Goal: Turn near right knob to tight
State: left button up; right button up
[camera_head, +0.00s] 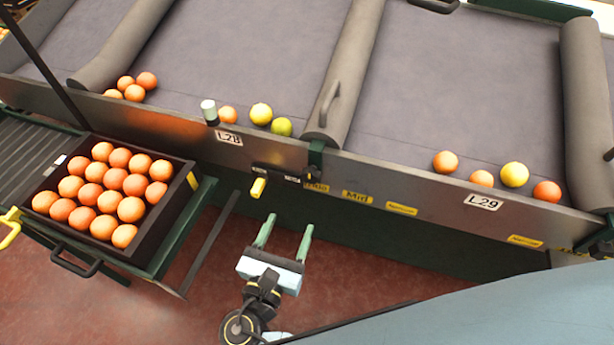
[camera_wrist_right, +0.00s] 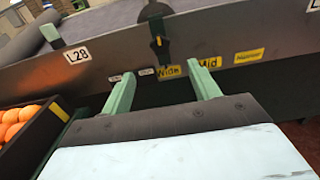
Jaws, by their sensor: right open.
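My right gripper (camera_head: 285,232) is open and empty, its two green fingers pointing at the dark front panel below the belts. A short yellow knob handle (camera_head: 258,187) sticks out of this panel ahead and to the left of the fingers, apart from them. Small dark labels sit by it. In the right wrist view the open fingers (camera_wrist_right: 163,82) frame the panel with the yellow "Wide" label (camera_wrist_right: 170,71) between them. The knob is not clearly seen there; the left finger may hide it. I cannot read the knob's setting. My left gripper is not in view.
A dark crate (camera_head: 166,208) of oranges stands at the left. Yellow labels, including "Mid" (camera_head: 356,197), line the panel (camera_head: 430,190) to the right. A pale-capped post (camera_head: 209,111) stands on the panel's top edge. The floor below the panel is clear.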

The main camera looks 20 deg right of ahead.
aim_at(309, 178)
jog(key=b+x, duration=0.1)
jog(key=x, duration=1.1)
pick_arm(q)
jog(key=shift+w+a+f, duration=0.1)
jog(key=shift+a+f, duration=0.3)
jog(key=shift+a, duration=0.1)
pick_arm(e)
jog(key=shift+w+d, duration=0.4)
jog(key=shift+w, duration=0.2)
jog(key=shift+c, duration=0.4)
jog(key=c, duration=0.9)
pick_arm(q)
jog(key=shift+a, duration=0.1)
